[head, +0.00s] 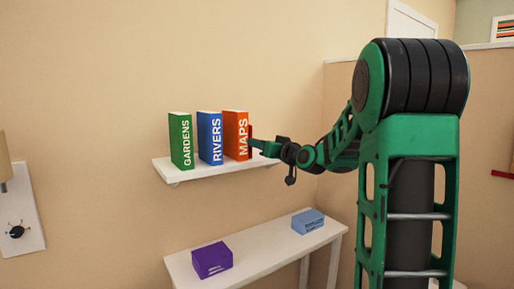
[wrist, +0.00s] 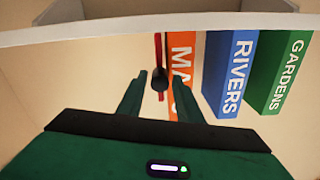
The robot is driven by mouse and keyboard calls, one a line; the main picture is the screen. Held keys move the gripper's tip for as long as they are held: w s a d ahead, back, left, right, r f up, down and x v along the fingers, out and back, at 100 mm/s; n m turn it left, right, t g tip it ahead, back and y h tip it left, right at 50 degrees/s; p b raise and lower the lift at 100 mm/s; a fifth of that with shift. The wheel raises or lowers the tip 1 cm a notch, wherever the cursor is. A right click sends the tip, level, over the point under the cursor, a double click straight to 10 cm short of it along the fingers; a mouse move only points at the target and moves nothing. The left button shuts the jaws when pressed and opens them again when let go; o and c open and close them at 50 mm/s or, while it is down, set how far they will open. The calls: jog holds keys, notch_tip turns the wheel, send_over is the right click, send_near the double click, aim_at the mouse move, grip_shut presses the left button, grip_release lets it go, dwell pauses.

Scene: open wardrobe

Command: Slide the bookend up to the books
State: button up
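Three upright books stand on the white wall shelf (head: 205,171): green GARDENS (head: 181,141), blue RIVERS (head: 210,138) and orange MAPS (head: 235,135). The bookend, a thin red upright with a black knob, shows in the wrist view (wrist: 158,45), where the picture is upside down. It stands just beside MAPS, with a narrow strip of wall showing between them there; in the head view it is mostly hidden. My gripper (head: 258,145) is at the shelf's right end. In the wrist view its two green fingers (wrist: 160,88) are apart, with the knob between them; contact is not clear.
The shelf ends close to my gripper on the right. A wall panel with a dark knob (head: 17,231) is at far left.

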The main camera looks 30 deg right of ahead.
grip_shut()
jog(key=shift+d, duration=0.15)
jog(key=shift+o, duration=1.8)
grip_release()
jog(key=s, duration=1)
jog(key=shift+s+d, duration=0.2)
jog(key=shift+s, duration=0.15)
